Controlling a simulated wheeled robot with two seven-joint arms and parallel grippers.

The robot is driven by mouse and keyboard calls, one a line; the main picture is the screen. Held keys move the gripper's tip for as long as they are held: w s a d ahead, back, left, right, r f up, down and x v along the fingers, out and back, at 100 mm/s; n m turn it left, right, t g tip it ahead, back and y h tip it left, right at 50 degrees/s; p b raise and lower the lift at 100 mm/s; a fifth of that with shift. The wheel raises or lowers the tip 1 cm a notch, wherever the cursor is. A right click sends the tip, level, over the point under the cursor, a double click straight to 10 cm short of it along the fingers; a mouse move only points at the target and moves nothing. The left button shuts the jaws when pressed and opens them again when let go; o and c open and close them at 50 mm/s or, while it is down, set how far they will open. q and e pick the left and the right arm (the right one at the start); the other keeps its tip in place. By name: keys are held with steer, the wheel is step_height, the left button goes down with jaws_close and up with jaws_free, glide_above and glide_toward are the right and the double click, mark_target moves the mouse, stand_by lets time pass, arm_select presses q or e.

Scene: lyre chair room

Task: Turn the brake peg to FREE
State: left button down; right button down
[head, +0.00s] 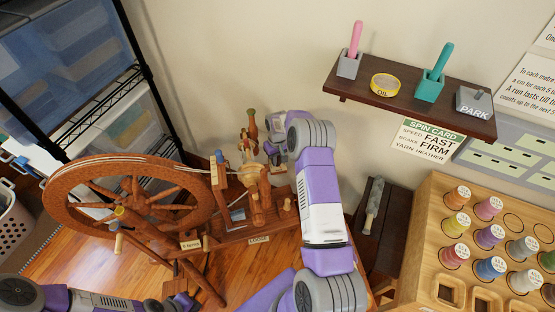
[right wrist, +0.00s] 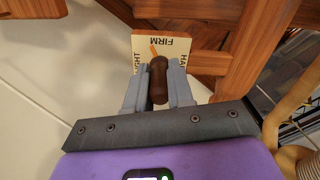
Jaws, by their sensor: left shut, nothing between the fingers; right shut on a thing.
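The brake peg (right wrist: 158,80) is a dark brown knob in the right wrist view, with an orange pointer at its far end. The pointer points toward FIRM, leaning slightly left, on a cream dial card (right wrist: 178,48) behind it. LIGHT and part of another word flank the peg; no FREE mark is visible. My right gripper (right wrist: 160,88) is shut on the peg. In the head view it is at the far side of the spinning wheel (head: 130,160), partly hidden by my arm. My left gripper (head: 182,302) is shut and empty at the bottom edge, away from the peg.
A wall shelf (head: 408,92) holds cups, an oil tin and a PARK block. A spin card (head: 428,139) below reads FAST, FIRM, HEATHER. A wooden rack (head: 425,225) with several spools is at right. Wire shelving (head: 115,110) stands at left. Wooden wheel parts crowd the right gripper.

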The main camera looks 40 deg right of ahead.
steer(key=shift+n, duration=0.5)
steer(key=c, duration=1)
jaws_free()
step_height(320, 180, up, 8)
steer(key=shift+f+p, duration=0.15)
steer(key=shift+p, duration=1)
